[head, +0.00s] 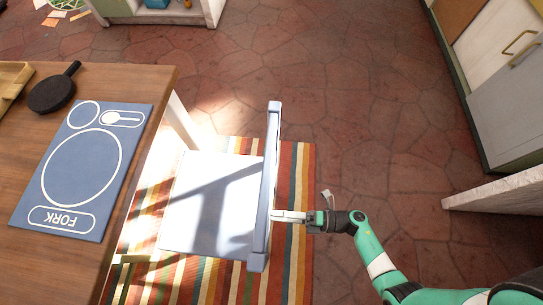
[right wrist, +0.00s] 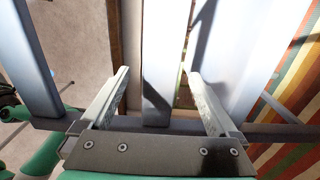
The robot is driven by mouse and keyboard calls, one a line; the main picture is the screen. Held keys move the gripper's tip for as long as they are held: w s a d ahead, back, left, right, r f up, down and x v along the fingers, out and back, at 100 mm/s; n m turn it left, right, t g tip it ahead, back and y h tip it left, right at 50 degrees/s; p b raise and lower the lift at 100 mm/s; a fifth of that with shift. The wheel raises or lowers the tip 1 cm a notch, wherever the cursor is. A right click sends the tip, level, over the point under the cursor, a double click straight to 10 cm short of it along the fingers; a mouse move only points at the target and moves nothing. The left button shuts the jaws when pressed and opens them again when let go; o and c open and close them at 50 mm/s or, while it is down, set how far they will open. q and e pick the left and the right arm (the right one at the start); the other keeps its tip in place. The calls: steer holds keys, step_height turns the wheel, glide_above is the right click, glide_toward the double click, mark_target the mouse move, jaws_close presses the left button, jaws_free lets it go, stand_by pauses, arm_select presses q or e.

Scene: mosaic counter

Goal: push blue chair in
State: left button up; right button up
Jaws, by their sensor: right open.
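The blue chair (head: 272,150) stands to the right of the wooden table (head: 150,90), its back upright and its pale seat (head: 195,215) reaching toward the table edge. My right gripper (head: 278,215) is at the outer side of the chair back, coming from the right. In the right wrist view my right gripper (right wrist: 157,78) is open, with its two fingers apart. A vertical slat of the chair back (right wrist: 157,50) shows between them; I cannot tell whether they touch it. My left gripper is not in view.
A striped rug (head: 300,165) lies under the chair. A blue placemat (head: 45,190) and a dark pan (head: 50,95) are on the table. Grey cabinets (head: 505,100) stand at the right. The tiled floor (head: 370,110) between is clear.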

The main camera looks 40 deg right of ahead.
steer(key=x, duration=0.4)
steer(key=shift+w+a, duration=0.15)
steer(key=shift+c, duration=0.2)
jaws_close()
steer(key=shift+r, duration=0.1)
